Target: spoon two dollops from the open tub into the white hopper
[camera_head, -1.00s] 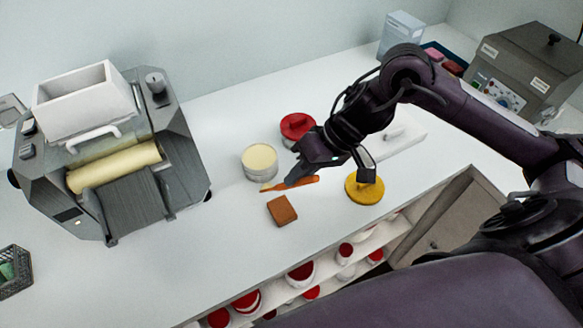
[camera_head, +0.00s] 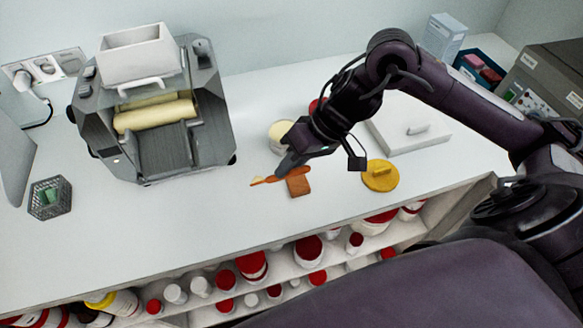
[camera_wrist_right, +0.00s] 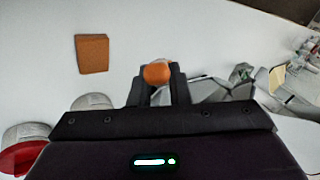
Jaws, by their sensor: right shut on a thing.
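My right gripper (camera_head: 283,172) is shut on an orange spoon (camera_head: 270,180) and holds it above the counter. A pale cream-coloured patch shows near the spoon's left end; it is too small to tell how much is there. The spoon handle's round end (camera_wrist_right: 157,72) shows between the fingers in the wrist view. The open tub (camera_head: 279,131) of pale cream stands behind the gripper, which partly hides it. The white hopper (camera_head: 137,55) sits on top of the grey mill (camera_head: 160,135) to the left, apart from the spoon. My left gripper is not in view.
A brown block (camera_head: 299,189) lies beneath the gripper. A yellow lid (camera_head: 381,176) and a white slab (camera_head: 412,137) lie to its right. A red-topped tub (camera_head: 317,104) is mostly hidden. A mesh basket (camera_head: 50,197) stands far left. The counter before the mill is clear.

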